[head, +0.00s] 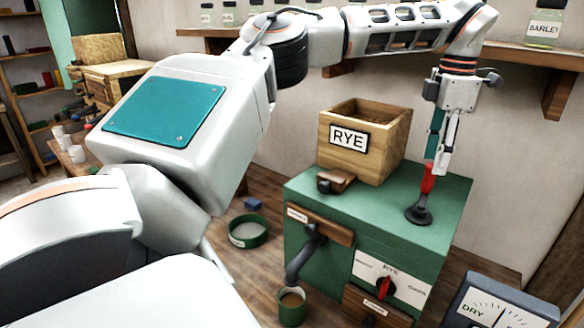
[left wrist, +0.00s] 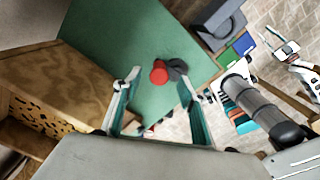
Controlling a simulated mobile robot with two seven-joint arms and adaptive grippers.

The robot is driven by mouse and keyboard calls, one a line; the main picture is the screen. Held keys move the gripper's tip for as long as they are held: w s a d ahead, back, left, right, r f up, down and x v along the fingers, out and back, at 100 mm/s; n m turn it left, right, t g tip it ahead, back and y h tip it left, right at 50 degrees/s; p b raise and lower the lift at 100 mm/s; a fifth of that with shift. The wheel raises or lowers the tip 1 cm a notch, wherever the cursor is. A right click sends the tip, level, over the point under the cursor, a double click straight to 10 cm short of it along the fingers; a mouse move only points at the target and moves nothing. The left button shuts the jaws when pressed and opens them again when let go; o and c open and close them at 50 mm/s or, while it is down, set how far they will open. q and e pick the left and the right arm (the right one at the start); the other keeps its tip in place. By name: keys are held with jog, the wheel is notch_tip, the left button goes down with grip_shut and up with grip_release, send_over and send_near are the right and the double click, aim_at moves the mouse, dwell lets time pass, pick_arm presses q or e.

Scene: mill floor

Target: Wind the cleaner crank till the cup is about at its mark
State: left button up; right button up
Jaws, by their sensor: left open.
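The crank on top of the green mill (head: 455,205) has a red grip (head: 428,180) standing on a black arm (head: 418,214). My left gripper (head: 438,166) points down at this grip, open, its fingertips near the grip's upper end. In the left wrist view the red grip (left wrist: 158,72) shows between the two spread fingers; whether they touch it I cannot tell. A green cup (head: 291,308) stands below the dark spout, with pale brown contents. Its mark cannot be made out. At the right of the left wrist view, what seems my right gripper (left wrist: 284,50) shows small.
A wooden hopper (head: 390,150) labelled RYE sits on the mill beside my left gripper. A selector with a red knob (head: 385,287) is on the front. A round green tin (head: 248,236) stands left, a DRY gauge (head: 495,308) at front right. A jar shelf (head: 545,55) runs along the wall.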

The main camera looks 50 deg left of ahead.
pick_arm(q)
jog(key=shift+r, duration=3.15)
